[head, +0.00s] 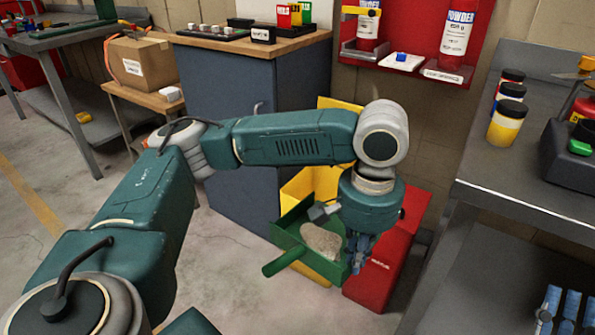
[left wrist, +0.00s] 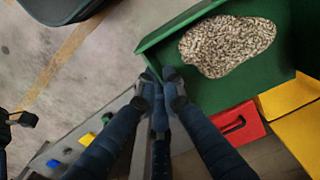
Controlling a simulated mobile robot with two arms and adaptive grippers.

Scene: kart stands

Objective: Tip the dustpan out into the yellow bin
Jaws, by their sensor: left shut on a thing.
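The green dustpan (head: 290,233) is in the head view, low in front of the blue-grey cabinet, with its handle toward the lower left. A heap of speckled granules (head: 322,242) lies in it, also in the left wrist view (left wrist: 228,45). My left gripper (head: 358,252) is shut on the pan's right edge; its dark blue fingers (left wrist: 163,85) meet at the green rim (left wrist: 165,38). The yellow bin (head: 298,190) stands behind and partly below the pan, which hides much of it. My right gripper (head: 568,312) shows at the lower right, fingers apart, cut off by the frame.
A red bin (head: 388,262) stands right beside the yellow one. The blue-grey cabinet (head: 235,120) is behind to the left. A grey metal table (head: 490,170) with jars edges the right side. The floor at left is open.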

